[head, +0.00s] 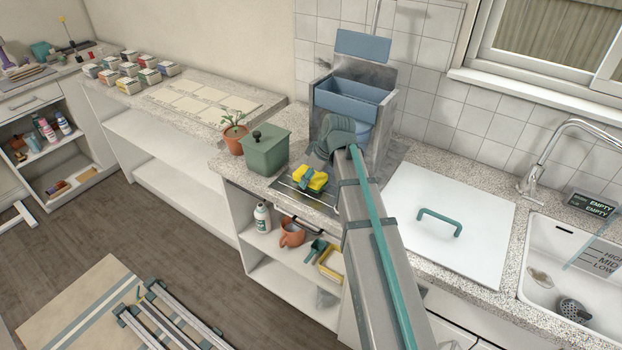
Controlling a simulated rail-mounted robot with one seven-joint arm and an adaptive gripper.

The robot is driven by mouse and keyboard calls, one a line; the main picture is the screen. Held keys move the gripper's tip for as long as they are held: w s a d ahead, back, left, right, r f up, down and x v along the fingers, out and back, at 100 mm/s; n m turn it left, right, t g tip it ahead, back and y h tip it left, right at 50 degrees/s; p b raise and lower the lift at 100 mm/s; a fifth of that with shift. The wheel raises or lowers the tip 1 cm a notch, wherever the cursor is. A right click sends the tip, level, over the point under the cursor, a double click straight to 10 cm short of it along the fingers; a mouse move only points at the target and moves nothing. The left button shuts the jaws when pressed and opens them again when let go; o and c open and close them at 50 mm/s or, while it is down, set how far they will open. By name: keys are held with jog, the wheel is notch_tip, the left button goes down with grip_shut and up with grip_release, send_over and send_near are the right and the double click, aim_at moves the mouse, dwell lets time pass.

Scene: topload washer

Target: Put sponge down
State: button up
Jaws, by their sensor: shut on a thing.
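The yellow sponge (317,180) shows in the head view, low over or on a dark tray with pale wires (290,186) on the counter. My gripper (311,173) is shut on the sponge, just left of the end of my grey arm. The fingers are small and partly hidden, and I cannot tell whether the sponge touches the wires.
A green lidded box (266,152) and a potted plant (234,138) stand close on the left. A blue-grey open bin (352,101) is behind. A white lid with a green handle (447,227) and a sink (572,262) are right.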

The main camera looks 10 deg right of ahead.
jog(key=shift+f, duration=0.7)
jog(key=shift+f, duration=0.15)
jog(key=o, duration=1)
jog(key=b+v, duration=0.2)
jog(key=v, duration=1)
jog(key=shift+s, duration=0.1)
